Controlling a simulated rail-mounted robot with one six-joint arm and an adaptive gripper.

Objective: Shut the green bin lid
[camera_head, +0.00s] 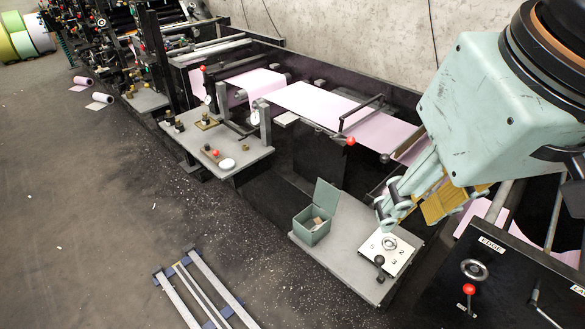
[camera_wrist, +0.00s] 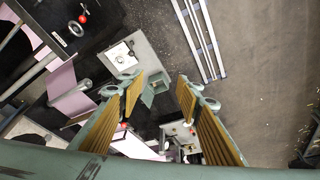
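The green bin (camera_head: 312,227) is a small open box on a grey side table, with something pale inside it. Its green lid (camera_head: 326,196) stands up, open, at the back right edge of the box. In the wrist view the bin (camera_wrist: 148,99) and lid (camera_wrist: 161,85) show small between and beyond my fingers. My gripper (camera_head: 408,203) is above the right part of the table, up and to the right of the bin, apart from it. In the wrist view my gripper (camera_wrist: 157,82) is open, its ribbed yellow pads wide apart with nothing held.
The grey table (camera_head: 345,265) also bears a white dial panel (camera_head: 389,250) with a black knob lever, right of the bin. A press with pink paper (camera_head: 310,102) runs behind. Metal rails (camera_head: 200,290) lie on the floor at front left. Floor left of the table is mostly clear.

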